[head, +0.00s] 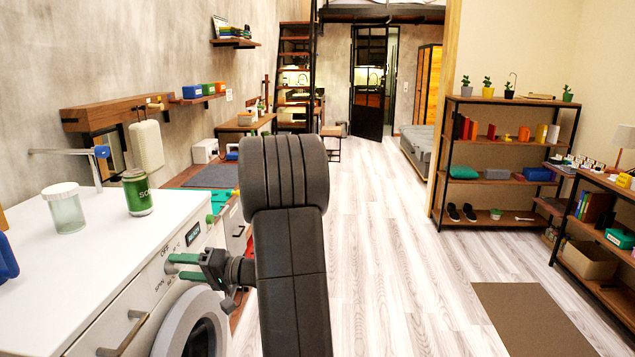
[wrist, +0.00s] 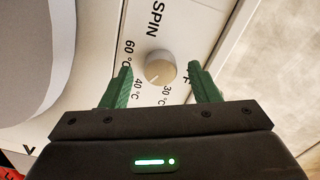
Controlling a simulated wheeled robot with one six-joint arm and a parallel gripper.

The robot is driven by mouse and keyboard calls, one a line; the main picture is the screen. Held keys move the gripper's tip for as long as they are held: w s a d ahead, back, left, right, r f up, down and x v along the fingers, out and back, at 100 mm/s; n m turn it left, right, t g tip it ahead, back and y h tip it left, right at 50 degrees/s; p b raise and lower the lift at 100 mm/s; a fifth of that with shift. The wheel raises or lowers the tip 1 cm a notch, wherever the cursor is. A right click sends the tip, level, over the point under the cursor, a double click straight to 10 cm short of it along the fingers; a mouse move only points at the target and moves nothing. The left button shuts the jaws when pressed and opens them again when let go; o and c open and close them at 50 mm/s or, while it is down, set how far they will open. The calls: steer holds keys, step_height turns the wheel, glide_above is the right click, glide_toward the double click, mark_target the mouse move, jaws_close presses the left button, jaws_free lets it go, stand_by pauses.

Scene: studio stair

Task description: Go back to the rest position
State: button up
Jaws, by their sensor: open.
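My gripper (head: 180,267) is in front of the white washing machine's control panel in the head view. In the wrist view, my gripper (wrist: 158,88) is open, with its two green fingers apart on either side of a round beige dial (wrist: 160,68). The dial stands on the panel among the printed marks SPIN, 60, 40 and 30. I see nothing between the fingers except the dial, and I cannot tell whether a finger touches it. In the head view the dial is not clearly seen behind the fingers.
The washing machine's white top (head: 95,250) holds a clear jar (head: 64,212) and a green can (head: 138,193). Its round door (head: 200,335) is below the panel. Open wooden floor (head: 380,260) lies to the right, with a brown mat (head: 530,318) and shelves (head: 505,145) beyond.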

steer(key=n+p, duration=0.2)
steer(key=n, duration=0.2)
steer(key=shift+r, duration=0.15)
steer(key=shift+n+p, duration=1.05)
steer(key=shift+n, duration=0.05)
